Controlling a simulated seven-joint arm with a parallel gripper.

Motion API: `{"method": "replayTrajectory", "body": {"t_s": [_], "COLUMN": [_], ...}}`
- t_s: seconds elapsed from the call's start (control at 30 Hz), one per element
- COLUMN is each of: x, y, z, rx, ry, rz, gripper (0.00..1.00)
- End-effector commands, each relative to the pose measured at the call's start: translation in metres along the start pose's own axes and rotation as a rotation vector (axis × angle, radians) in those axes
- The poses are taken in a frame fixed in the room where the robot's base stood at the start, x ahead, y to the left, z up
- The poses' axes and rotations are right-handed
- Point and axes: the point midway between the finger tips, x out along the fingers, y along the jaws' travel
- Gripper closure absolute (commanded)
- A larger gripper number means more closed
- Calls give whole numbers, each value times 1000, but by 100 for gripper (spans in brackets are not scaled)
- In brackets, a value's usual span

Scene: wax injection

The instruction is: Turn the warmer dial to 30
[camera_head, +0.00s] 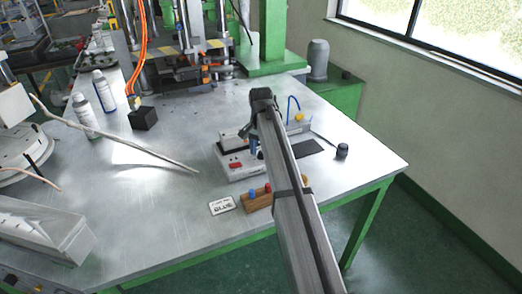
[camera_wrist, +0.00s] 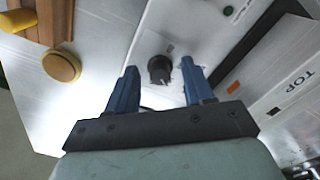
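The warmer (camera_head: 240,172) is a light box with a red switch, standing on the metal table right of its middle. Its top face (camera_wrist: 200,25) also shows in the wrist view. The warmer dial (camera_wrist: 160,69) is a round black knob on that face. My gripper (camera_wrist: 160,72) is open, its two blue fingers on either side of the dial with gaps to both. I cannot tell whether any finger touches it. The dial's number marks are too small to read. In the head view my arm hides part of the warmer, and the gripper (camera_head: 252,142) shows only partly.
A wooden block with blue and red pegs (camera_head: 257,200) and a labelled card (camera_head: 222,205) lie at the front. A dark pad (camera_head: 308,147) and black knob-like piece (camera_head: 342,150) lie to the right. A long thin rod (camera_head: 120,137) crosses the left side.

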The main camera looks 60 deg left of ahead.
Motion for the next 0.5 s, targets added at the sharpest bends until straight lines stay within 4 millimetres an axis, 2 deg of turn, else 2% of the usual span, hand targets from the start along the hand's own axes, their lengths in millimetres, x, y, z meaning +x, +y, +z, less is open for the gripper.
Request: {"method": "replayTrajectory", "body": {"t_s": [0.07,0.5], "x": [0,0], "y": [0,0], "z": [0,0], "rx": [0,0], "ry": [0,0], "rz": [0,0], "gripper": [56,98]}}
